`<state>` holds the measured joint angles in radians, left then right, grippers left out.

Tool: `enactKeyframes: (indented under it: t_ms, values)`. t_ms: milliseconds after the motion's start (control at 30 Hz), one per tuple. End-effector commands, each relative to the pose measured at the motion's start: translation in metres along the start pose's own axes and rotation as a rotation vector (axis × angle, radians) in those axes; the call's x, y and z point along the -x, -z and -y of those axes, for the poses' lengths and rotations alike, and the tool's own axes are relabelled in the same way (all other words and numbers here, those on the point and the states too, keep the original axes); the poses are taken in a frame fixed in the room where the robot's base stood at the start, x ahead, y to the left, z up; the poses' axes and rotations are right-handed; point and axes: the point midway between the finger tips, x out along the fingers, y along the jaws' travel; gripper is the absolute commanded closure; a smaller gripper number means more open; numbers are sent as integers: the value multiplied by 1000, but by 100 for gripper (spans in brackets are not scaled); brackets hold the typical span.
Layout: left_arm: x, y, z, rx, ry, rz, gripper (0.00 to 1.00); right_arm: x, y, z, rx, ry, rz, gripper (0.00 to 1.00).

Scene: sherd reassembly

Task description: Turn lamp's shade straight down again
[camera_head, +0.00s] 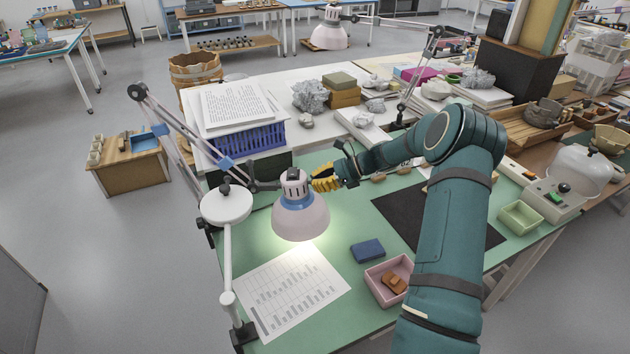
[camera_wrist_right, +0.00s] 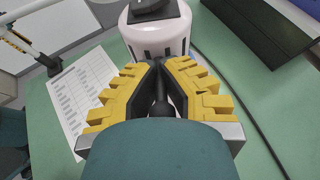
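The lamp's pale shade (camera_head: 301,217) with a blue band hangs over the green table, its opening facing down. It looks close to upright; I cannot tell a small tilt. Its jointed arm (camera_head: 168,128) comes from the upper left. My right gripper (camera_head: 314,184) is at the right side of the white lamp head (camera_head: 293,182). In the right wrist view, the yellow fingers (camera_wrist_right: 161,64) close around a thin dark handle (camera_wrist_right: 161,97) in front of the lamp head (camera_wrist_right: 157,32). The fingers partly hide the handle. My left gripper is not in view.
A printed sheet (camera_head: 290,290) lies below the lamp, with a blue block (camera_head: 368,250) and a pink tray (camera_head: 372,285) to its right. A dark mat (camera_head: 405,208) lies further right. A blue basket (camera_head: 245,142) with papers stands behind the lamp.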

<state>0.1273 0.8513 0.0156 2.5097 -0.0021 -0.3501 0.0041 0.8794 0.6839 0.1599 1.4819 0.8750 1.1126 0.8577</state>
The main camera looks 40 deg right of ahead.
Motion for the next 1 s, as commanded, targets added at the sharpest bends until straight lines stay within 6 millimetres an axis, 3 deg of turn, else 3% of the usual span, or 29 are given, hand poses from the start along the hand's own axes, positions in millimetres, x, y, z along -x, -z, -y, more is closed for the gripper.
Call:
enactKeyframes:
  t_ms: [200, 767, 900, 1000]
  values:
    - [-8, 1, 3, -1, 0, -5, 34, -3, 11, 0, -3, 3, 75, 100]
    - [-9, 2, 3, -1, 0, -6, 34, -4, 12, 0, -1, 2, 105, 100]
    - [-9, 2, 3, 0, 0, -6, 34, -4, 12, 0, -1, 2, 105, 60]
    - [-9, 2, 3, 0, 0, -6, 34, -4, 12, 0, -1, 2, 105, 60]
